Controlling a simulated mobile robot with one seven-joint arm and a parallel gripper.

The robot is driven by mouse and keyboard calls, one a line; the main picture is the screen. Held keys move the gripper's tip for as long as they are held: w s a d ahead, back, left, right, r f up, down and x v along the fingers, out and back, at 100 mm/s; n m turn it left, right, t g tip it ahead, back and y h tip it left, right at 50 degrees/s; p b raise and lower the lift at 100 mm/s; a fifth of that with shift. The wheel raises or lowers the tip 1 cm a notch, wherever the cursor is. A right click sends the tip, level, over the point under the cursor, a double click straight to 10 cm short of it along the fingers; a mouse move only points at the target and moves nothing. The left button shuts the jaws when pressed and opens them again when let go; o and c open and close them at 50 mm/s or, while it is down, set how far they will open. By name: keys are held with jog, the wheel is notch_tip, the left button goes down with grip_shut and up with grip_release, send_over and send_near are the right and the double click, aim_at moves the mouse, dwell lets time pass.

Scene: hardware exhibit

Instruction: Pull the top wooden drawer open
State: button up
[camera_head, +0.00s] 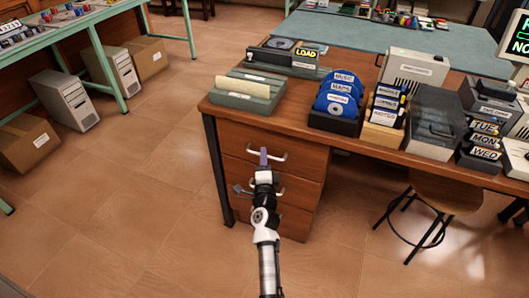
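The top wooden drawer (303,153) is in the brown desk's drawer unit, below the left end of the desktop. Its front looks flush with the drawers below. A pale bar handle (279,156) crosses its front. My gripper (263,153) shows purple fingers in front of this drawer, overlapping the left part of the handle in the picture. I cannot tell whether it touches the handle or whether the fingers are open or shut. My wrist partly hides the lower drawers (303,188) and their handles.
The wooden desktop (300,124) above holds green trays (240,101), blue discs (338,92) in a rack, and several boxes. A stool (440,193) stands to the right. Computer cases (65,100) and cardboard boxes (25,142) stand left. The tiled floor (130,200) at left front is clear.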

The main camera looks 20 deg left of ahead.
grip_shut()
jog(key=shift+r, duration=0.1)
jog(key=shift+s+a, duration=0.1)
jog(key=shift+s, duration=0.05)
dwell(0.3)
